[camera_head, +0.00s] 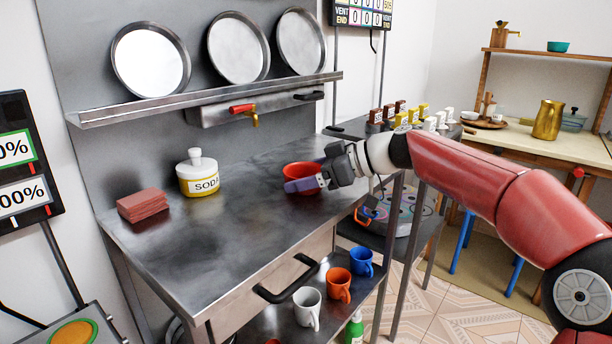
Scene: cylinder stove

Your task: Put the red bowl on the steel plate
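The red bowl (300,168) sits on the steel counter top, near its back right part. My gripper (306,170) reaches in from the right at the bowl. One purple finger lies across the front of the bowl and hides part of it; the other finger shows behind its right side. The fingers are spread apart; whether either touches the bowl cannot be told. Three round steel plates, at left (151,62), middle (238,48) and right (301,42), lean upright on the wall shelf above the counter.
A soda jar (198,177) and a brown-red block stack (142,205) stand on the counter's left. A red-handled tap (243,109) juts out below the shelf (200,98). Several mugs (337,283) stand on the lower shelf. The counter's front middle (230,225) is clear.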

